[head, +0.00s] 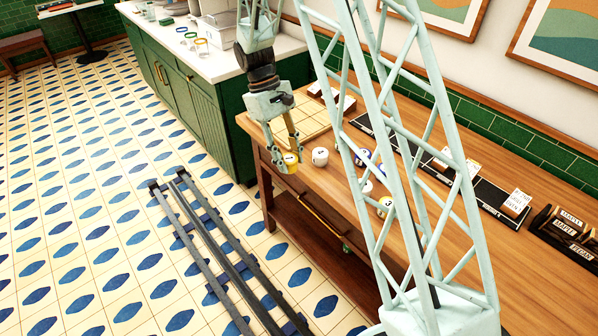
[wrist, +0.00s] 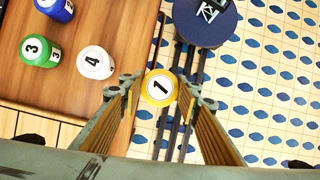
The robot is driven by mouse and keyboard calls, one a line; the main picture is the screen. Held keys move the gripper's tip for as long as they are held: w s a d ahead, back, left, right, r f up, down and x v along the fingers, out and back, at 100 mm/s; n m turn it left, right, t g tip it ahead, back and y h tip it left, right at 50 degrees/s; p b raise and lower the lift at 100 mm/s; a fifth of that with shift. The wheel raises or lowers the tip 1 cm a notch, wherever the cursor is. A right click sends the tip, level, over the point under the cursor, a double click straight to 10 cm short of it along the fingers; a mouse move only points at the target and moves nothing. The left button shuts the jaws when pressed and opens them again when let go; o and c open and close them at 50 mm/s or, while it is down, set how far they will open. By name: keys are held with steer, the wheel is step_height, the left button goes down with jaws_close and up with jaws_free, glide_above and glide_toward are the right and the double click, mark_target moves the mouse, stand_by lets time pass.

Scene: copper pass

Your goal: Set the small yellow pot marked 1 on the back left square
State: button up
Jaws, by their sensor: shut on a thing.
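The small yellow pot marked 1 (head: 290,163) is between the fingertips of my gripper (head: 285,151), at the near left edge of the wooden table. In the wrist view the pot (wrist: 160,88) sits between both fingers (wrist: 158,87), its numbered top facing the camera, and overlaps the table edge and the floor beyond. The gripper is shut on it. A pale wooden board with squares (head: 308,116) lies on the table's left end, behind the gripper; the arm covers part of it. A corner of the board also shows at the wrist view's lower left (wrist: 32,125).
A white pot marked 4 (wrist: 96,62) stands close beside my gripper. A green pot marked 3 (wrist: 41,51) and a blue pot (wrist: 55,8) are near it. A green counter (head: 190,75) stands behind the table.

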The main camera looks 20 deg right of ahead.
steer(key=w+a+m+y, duration=0.1)
steer(key=w+m, duration=0.3)
steer(key=w, duration=0.5)
steer(key=shift+w+a+f+m+y+b, duration=0.25)
steer(key=shift+a+m+y+b, duration=0.2)
steer(key=shift+a, duration=0.25)
steer(key=shift+w, duration=0.2)
